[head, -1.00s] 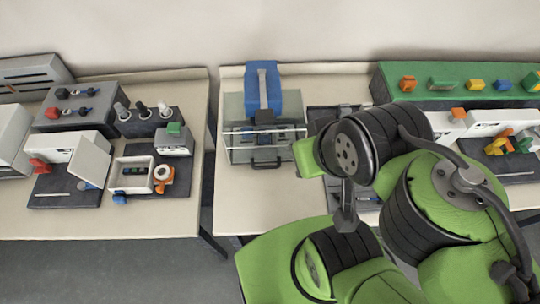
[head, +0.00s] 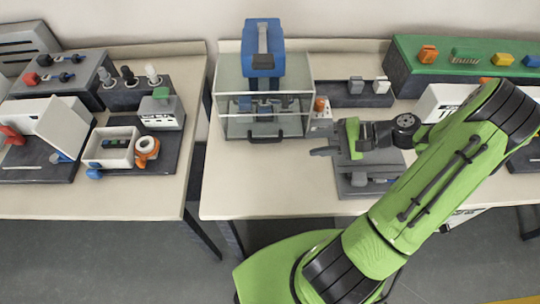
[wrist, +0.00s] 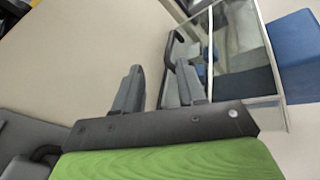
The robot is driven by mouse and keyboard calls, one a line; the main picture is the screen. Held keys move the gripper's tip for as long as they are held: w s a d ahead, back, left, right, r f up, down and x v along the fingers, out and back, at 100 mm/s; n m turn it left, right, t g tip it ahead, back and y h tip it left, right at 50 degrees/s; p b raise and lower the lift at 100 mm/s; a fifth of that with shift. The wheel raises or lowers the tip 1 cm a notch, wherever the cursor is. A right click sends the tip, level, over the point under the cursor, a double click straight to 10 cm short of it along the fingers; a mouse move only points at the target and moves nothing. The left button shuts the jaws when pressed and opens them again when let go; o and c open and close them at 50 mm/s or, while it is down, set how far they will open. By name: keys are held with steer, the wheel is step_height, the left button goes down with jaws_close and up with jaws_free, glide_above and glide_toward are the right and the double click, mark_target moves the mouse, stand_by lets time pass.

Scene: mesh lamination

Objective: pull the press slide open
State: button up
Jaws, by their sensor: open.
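The press (head: 264,72) is a clear-walled box with a blue head on top, standing at the back of the middle table. Its slide handle (head: 265,138) is a dark bar low on the front face. The slide looks pushed in. My gripper (head: 322,150) is right of the handle, its fingers pointing left and apart from it. In the wrist view my gripper (wrist: 158,66) is open and empty. The dark handle (wrist: 172,45) shows beyond the right fingertip, with the clear box (wrist: 235,45) to the right. Whether they touch is not clear there.
A small white box with an orange button (head: 321,115) stands right of the press. A grey fixture (head: 370,165) lies under my gripper. A dark rack (head: 352,92) is behind. The tabletop (head: 265,180) in front of the press is clear.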

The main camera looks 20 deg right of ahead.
mark_target(272, 142)
steer(key=d+f+m+t, duration=0.1)
steer(key=d+f+m+t+y+b, duration=0.1)
steer(key=shift+s+d+f+t, duration=0.25)
steer(key=shift+s+f+t, duration=0.05)
steer(key=shift+s+f, duration=0.1)
steer(key=b+x, duration=0.1)
steer(key=x, duration=0.7)
steer(key=b+x, duration=0.2)
steer(key=x, duration=0.5)
steer(key=shift+w+a+r, duration=0.15)
steer(key=shift+w+a, duration=0.1)
steer(key=shift+w, duration=0.1)
jaws_close()
